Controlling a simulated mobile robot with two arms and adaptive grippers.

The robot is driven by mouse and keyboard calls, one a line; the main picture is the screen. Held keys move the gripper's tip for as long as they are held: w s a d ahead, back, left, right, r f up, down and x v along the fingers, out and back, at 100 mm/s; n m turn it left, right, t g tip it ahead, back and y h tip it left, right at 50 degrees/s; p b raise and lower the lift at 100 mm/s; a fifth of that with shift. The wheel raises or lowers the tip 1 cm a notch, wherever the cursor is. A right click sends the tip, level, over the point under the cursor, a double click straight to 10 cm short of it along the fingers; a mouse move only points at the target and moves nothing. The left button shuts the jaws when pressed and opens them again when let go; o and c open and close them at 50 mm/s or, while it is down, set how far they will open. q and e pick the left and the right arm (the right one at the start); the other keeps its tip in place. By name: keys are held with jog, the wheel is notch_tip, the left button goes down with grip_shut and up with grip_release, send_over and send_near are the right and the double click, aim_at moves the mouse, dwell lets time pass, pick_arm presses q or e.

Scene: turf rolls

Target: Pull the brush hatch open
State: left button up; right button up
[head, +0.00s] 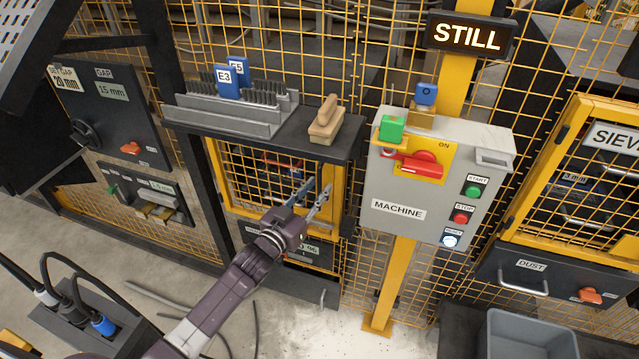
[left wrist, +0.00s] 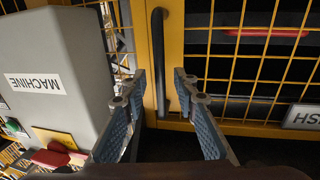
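The brush hatch is a yellow-framed mesh door (head: 213,160) under the dark shelf, and it looks shut. Its frame also shows in the left wrist view (left wrist: 178,40), with a dark upright bar handle (left wrist: 157,50) on it. My left gripper (head: 311,195) is in front of the hatch's right side, fingers apart. In the left wrist view the open fingers (left wrist: 160,88) stand on either side of the handle, touching neither side visibly. I cannot tell whether the handle is fully between them or just beyond. My right gripper is not in view.
The grey machine box (head: 400,185) with a red switch (head: 422,165) stands close right of my left gripper. The shelf (head: 270,142) above holds a brush rack (head: 228,108) and a wooden block (head: 326,122). Loose dark pieces lie on the floor below.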

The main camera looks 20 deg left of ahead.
pick_arm(q)
jog(key=shift+x, duration=0.85)
grip_shut()
